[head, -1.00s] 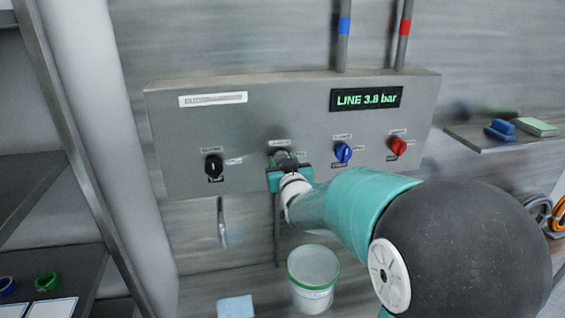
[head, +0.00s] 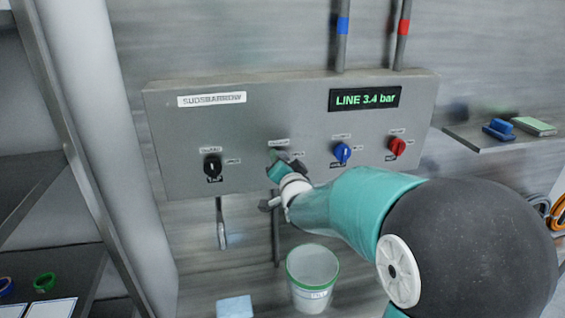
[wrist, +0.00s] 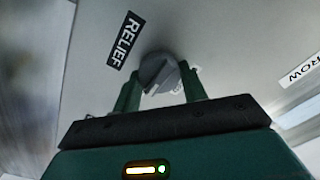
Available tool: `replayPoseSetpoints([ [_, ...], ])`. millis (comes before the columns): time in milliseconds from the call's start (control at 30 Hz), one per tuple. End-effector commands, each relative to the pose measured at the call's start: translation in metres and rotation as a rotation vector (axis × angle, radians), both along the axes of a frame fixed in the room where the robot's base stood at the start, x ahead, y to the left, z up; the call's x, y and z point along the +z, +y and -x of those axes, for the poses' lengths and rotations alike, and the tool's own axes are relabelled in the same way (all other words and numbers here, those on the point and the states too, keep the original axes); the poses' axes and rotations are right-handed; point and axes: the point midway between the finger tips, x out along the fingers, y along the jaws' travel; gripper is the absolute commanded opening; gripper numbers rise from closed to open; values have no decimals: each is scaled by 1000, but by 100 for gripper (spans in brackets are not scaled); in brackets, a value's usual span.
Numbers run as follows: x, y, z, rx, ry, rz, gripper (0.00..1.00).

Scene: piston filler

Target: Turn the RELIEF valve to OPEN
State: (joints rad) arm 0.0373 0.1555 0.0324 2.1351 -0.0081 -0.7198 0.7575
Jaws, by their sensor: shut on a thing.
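The RELIEF valve is a grey round knob (wrist: 160,75) on the grey panel, beside its black RELIEF label (wrist: 126,40) in the wrist view. My gripper (wrist: 160,92) has one teal finger on each side of the knob and is shut on it. In the head view my gripper (head: 287,170) is at the second knob place from the left, tilted, and hides most of the valve. The label wording around the valve is too small to read there. The display (head: 365,98) reads LINE 3.4 bar.
A black knob (head: 212,167) sits to the left on the panel (head: 250,120); a blue knob (head: 342,153) and a red knob (head: 396,147) sit to the right. A white bucket with a green rim (head: 313,285) stands below. A shelf (head: 480,140) is at the right.

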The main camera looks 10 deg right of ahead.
Motion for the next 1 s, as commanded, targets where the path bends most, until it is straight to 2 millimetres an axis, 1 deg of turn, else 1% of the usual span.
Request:
replayPoseSetpoints([
  [200, -1, 0, 0, -1, 1, -41, 19],
  [600, -1, 0, 0, -1, 1, -46, 19],
  [633, -1, 0, 0, -1, 1, -46, 48],
  [700, -1, 0, 0, -1, 1, -45, 62],
  [733, -1, 0, 0, -1, 1, -45, 64],
  [1000, 0, 0, 1, 0, 0, -44, 64],
])
